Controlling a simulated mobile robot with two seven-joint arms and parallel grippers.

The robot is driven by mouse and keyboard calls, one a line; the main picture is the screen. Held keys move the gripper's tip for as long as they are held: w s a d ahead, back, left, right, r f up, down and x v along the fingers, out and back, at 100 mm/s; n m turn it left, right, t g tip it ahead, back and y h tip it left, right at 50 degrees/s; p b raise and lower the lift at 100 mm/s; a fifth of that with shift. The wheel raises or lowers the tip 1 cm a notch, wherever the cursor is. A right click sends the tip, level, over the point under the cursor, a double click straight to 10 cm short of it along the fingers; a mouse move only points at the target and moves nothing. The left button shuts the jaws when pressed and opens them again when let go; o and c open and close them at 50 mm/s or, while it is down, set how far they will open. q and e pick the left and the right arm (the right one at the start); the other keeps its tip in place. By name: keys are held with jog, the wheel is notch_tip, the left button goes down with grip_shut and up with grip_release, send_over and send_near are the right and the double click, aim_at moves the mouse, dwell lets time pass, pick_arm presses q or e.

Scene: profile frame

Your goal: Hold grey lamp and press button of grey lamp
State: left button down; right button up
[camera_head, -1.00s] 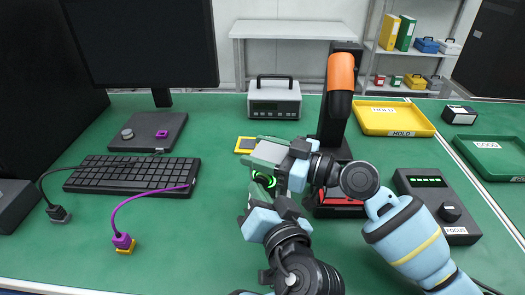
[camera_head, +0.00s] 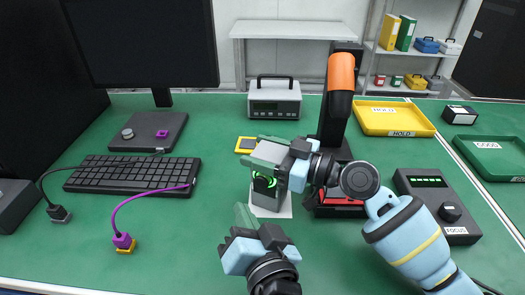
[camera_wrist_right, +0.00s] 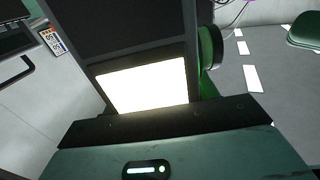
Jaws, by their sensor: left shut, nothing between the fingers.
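The grey lamp (camera_head: 268,196) stands on the green bench in the head view, its upper part mostly hidden by my right gripper. A round black button with a glowing green ring (camera_head: 264,182) faces forward on it. My right gripper (camera_head: 270,160) is shut on the grey lamp from the right. In the right wrist view the lamp's dark body (camera_wrist_right: 140,40) and a bright white panel (camera_wrist_right: 142,86) show close up, beside a finger. My left gripper (camera_head: 244,220) is shut and empty, below and left of the lamp, apart from it.
A black and orange microscope-like device (camera_head: 340,85) stands just behind my right arm. A keyboard (camera_head: 130,174) and purple cable (camera_head: 150,195) lie left. A focus control box (camera_head: 440,205) is right.

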jog(key=o, duration=0.4)
jog(key=v, duration=0.8)
jog(key=shift+s+d+r+n+t+y, duration=0.2)
jog(key=shift+s+d+r+t+y, duration=0.65)
jog(key=shift+r, duration=3.55)
jog(key=shift+s+d+r+n+t+y, duration=0.25)
jog(key=shift+s+d+r+y, duration=1.2)
jog(key=shift+r, duration=2.9)
jog(key=shift+s+d+r+n+t+y, duration=0.25)
jog(key=shift+s+d+r+t, duration=1)
jog(key=shift+r, duration=3.15)
jog(key=shift+w+d+g, duration=0.5)
jog(key=shift+g, duration=0.15)
